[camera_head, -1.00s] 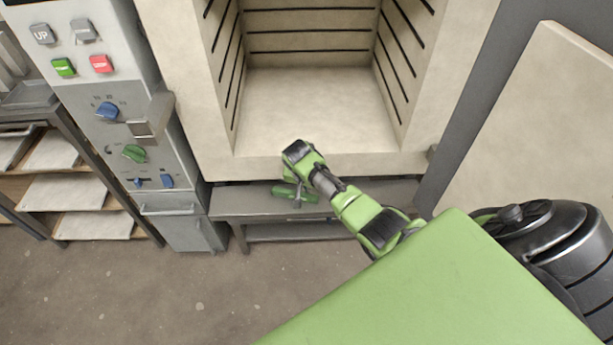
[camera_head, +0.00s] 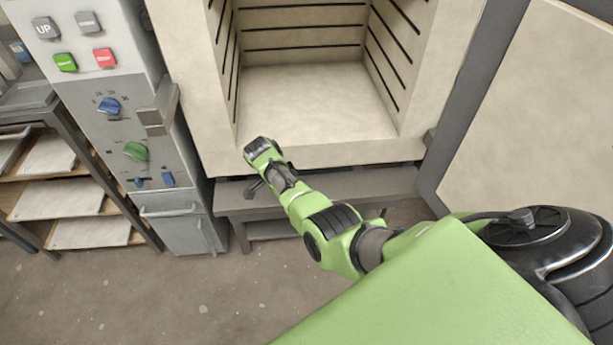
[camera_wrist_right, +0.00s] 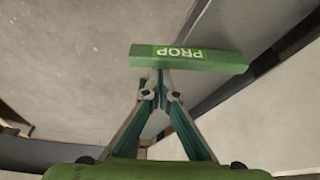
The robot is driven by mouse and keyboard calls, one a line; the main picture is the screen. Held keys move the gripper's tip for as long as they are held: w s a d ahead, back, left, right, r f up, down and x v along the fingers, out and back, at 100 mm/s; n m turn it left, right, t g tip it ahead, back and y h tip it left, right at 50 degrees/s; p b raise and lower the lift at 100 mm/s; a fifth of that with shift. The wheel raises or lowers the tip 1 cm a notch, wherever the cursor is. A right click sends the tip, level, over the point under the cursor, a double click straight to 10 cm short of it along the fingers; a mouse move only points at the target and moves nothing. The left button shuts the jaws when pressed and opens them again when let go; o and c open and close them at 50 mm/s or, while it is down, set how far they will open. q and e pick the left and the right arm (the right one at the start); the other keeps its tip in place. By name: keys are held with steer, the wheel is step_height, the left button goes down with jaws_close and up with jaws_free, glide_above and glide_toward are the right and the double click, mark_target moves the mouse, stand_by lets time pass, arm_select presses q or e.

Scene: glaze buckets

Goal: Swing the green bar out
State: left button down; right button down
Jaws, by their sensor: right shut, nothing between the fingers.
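The green bar (camera_wrist_right: 188,58), lettered PROP upside down, lies across the upper middle of the right wrist view. I cannot make it out in the head view, where my arm may hide it. My right gripper (camera_wrist_right: 160,92) is shut and empty. Its fingertips point at the bar's near side, left of the bar's middle; I cannot tell whether they touch it. In the head view the right gripper (camera_head: 256,188) is partly hidden behind my wrist, below the front left edge of the kiln opening. My left gripper is not in view.
The kiln (camera_head: 310,157) stands open and empty, its door (camera_head: 535,120) swung to the right. A grey stand (camera_head: 350,188) is beneath it. A control panel (camera_head: 128,120) and a shelf rack (camera_head: 60,200) stand to the left. The floor in front is clear.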

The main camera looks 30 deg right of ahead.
steer(key=shift+w+a+m+g+b, duration=0.2)
steer(key=shift+a+m+b, duration=0.5)
steer(key=shift+a, duration=0.2)
steer(key=shift+w+a+m+g+b, duration=0.15)
steer(key=shift+a+m+g+b, duration=0.05)
steer(key=shift+a+m+b, duration=0.6)
steer(key=shift+w+a, duration=0.1)
steer(key=shift+a, duration=0.1)
steer(key=shift+r+p, duration=0.15)
steer(key=shift+p, duration=0.15)
